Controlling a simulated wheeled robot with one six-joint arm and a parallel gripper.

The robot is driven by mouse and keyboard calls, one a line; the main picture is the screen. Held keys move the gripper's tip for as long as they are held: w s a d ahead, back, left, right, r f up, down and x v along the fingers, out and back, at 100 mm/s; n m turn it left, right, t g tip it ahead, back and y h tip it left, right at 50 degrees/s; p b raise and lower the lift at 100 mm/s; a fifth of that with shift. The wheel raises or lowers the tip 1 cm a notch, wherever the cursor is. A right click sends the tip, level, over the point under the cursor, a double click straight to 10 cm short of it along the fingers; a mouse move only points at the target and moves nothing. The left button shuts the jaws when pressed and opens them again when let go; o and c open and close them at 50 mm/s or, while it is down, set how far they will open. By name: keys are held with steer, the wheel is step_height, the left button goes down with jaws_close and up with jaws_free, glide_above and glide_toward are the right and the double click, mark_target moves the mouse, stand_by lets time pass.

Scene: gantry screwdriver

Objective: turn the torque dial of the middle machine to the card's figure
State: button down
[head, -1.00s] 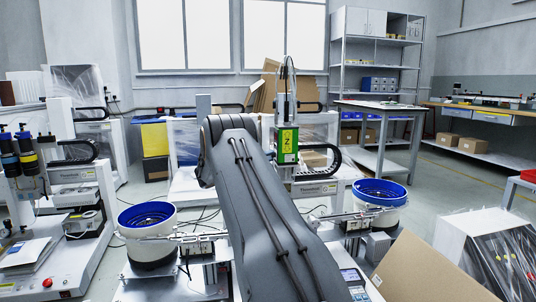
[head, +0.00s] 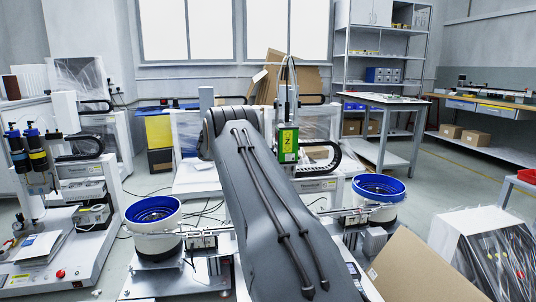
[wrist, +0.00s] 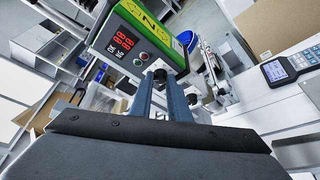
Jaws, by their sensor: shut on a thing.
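The middle machine's green driver unit (head: 288,145) stands beyond my arm in the head view, with a yellow label on its side. In the wrist view its green-edged face (wrist: 118,25) is tilted and close, with a red lit display (wrist: 122,42) whose digits I cannot read surely. A small black dial (wrist: 160,75) is on the face's lower part, between the tips of my gripper (wrist: 160,84). The two blue-grey fingers are shut on it. My arm hides the gripper in the head view. I cannot make out the card in either view.
White bowl feeders with blue insides stand left (head: 153,214) and right (head: 378,188) of my arm. A keypad unit with a blue screen (wrist: 275,70) is at the wrist view's right. A cardboard sheet (head: 415,268) leans at front right. Another machine (head: 35,165) stands at left.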

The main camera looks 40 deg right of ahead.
steer(key=shift+n+g+y+b, duration=0.6)
steer(key=shift+n+y+b, duration=0.15)
steer(key=shift+n, duration=0.75)
steer(key=c, duration=1.7)
jaws_free()
steer(key=shift+o, duration=0.2)
steer(key=shift+r, duration=0.1)
steer(key=p+v, duration=0.2)
steer(key=v, duration=0.5)
steer(key=shift+w+a, duration=0.2)
steer(key=shift+a, duration=0.05)
steer(key=shift+a+r, duration=0.1)
